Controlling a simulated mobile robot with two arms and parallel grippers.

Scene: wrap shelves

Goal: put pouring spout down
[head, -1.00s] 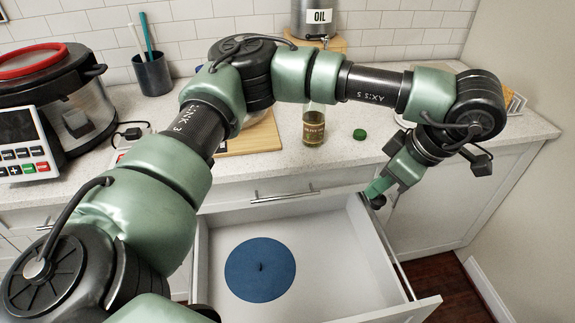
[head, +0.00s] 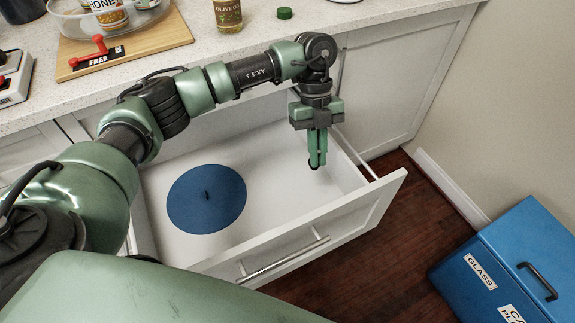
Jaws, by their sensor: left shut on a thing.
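My left gripper (head: 317,165) points down over the right part of the open drawer (head: 270,150). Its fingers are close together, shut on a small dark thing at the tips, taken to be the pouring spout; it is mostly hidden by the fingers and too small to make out. I cannot tell whether it touches the drawer floor. My right gripper is out of view.
A round blue lid-like disc (head: 207,199) with a small knob lies in the drawer, left of the gripper. The drawer floor around it is bare. A blue bin (head: 510,265) stands lower right.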

